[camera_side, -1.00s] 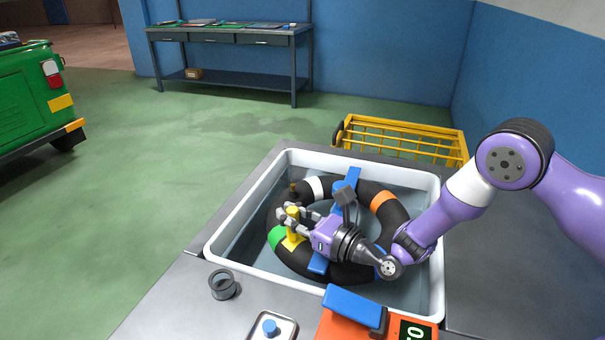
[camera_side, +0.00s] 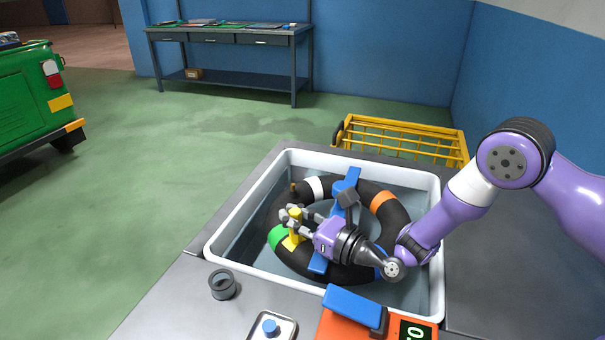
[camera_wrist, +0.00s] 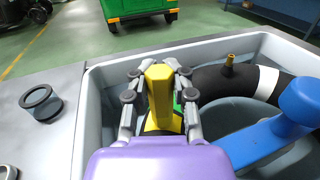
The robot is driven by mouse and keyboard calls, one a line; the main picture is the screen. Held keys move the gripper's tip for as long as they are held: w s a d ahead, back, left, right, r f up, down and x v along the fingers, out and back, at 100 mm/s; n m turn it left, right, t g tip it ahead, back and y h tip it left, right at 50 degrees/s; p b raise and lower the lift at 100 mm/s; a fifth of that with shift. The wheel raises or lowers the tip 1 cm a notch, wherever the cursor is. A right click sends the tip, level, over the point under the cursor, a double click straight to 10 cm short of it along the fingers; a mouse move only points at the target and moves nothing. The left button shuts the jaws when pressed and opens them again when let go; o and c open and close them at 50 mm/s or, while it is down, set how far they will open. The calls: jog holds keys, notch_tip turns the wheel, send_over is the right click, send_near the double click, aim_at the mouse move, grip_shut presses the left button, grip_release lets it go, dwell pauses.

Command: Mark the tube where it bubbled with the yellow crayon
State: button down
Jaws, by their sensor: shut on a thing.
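The black tube (camera_side: 397,222) lies in the white basin, with white, orange, green and blue bands around its ring. My gripper (camera_side: 292,217) is over the tube's left front side, beside the green band (camera_side: 276,237). It is shut on the upright yellow crayon (camera_side: 295,229), which also shows between the fingers in the wrist view (camera_wrist: 159,92). The crayon's lower end is at the tube's top; whether it touches is unclear. Yellow shows on the tube there, but I cannot separate a mark from the crayon. The brass valve (camera_wrist: 229,63) stands up from the tube.
A blue bar (camera_side: 318,263) crosses the tube. The basin's white rim (camera_side: 229,220) surrounds the work. A yellow rack (camera_side: 400,140) stands behind.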

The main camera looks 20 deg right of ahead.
dwell(0.3)
jog(key=shift+r, duration=3.55)
jog(key=shift+a, duration=0.1)
